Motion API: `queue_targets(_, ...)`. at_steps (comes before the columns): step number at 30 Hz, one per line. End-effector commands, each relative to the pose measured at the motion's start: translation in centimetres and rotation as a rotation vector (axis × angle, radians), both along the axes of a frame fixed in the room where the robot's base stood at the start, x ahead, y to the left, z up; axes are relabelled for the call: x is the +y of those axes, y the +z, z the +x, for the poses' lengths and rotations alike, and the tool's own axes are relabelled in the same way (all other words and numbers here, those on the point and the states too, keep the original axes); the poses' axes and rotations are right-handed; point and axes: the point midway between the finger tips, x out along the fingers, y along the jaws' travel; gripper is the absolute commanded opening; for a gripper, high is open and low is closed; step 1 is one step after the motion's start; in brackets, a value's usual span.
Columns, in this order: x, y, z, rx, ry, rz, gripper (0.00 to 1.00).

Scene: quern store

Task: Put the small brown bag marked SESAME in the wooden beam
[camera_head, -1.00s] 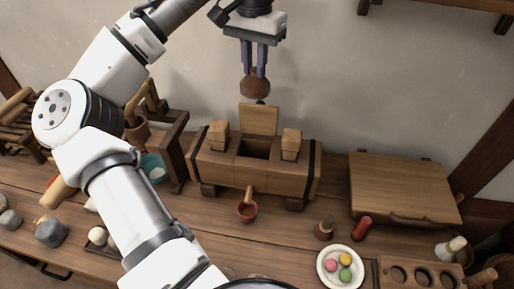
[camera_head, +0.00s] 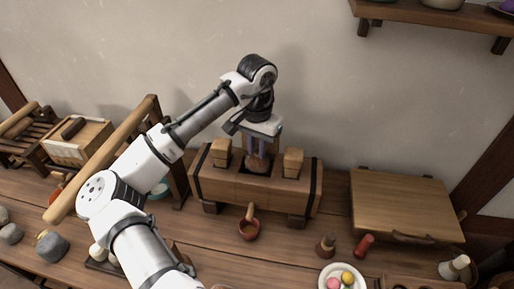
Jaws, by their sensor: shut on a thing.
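My gripper (camera_head: 258,147) points down over the middle of the wooden beam (camera_head: 225,187), a thick block with dark bands on feet. It is shut on a small brown bag (camera_head: 257,164). The bag is at the mouth of the beam's dark square opening, its lower part at or just inside the rim; I cannot tell whether it touches the bottom. No marking on the bag is readable. The raised lid behind the opening is mostly hidden by my gripper.
Two wooden blocks stand on the beam, a left one (camera_head: 221,150) and a right one (camera_head: 293,162), close on either side of my gripper. A wooden board (camera_head: 405,205) lies to the right. A shelf (camera_head: 430,14) hangs at upper right.

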Motion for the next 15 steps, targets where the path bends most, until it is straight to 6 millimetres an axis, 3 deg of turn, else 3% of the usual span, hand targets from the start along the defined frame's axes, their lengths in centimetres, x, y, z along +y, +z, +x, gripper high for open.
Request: queue_targets(15,-0.03,-1.33,-0.02,-0.001,0.0,-0.003,0.0)
